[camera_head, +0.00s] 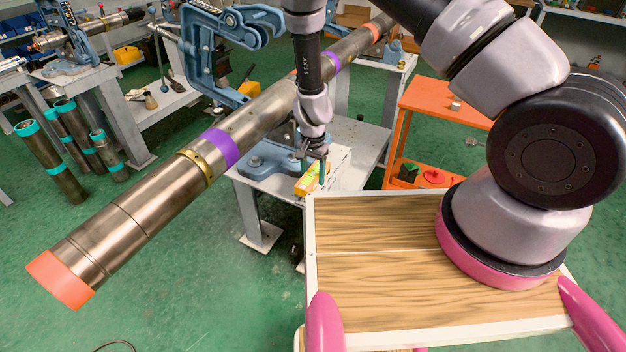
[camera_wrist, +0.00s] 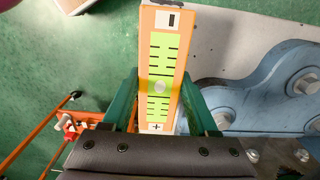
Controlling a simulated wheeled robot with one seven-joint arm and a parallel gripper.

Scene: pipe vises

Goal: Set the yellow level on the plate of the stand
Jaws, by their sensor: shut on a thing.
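The yellow level (camera_head: 310,180) is a long bar with yellow-orange edges and a green scale face. My gripper (camera_head: 313,168) points down and is shut on it. The stand's grey plate (camera_head: 363,137) lies under and beside the level, which is near the plate's front edge. The plate (camera_wrist: 225,50) also shows right of the level in the wrist view. I cannot tell whether the level touches the plate.
A blue vise (camera_head: 265,160) is bolted to the plate. A long steel pipe (camera_head: 150,195) with purple bands runs diagonally just left of my gripper. An orange cart (camera_head: 437,97) stands to the right. My wood-topped base is in front.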

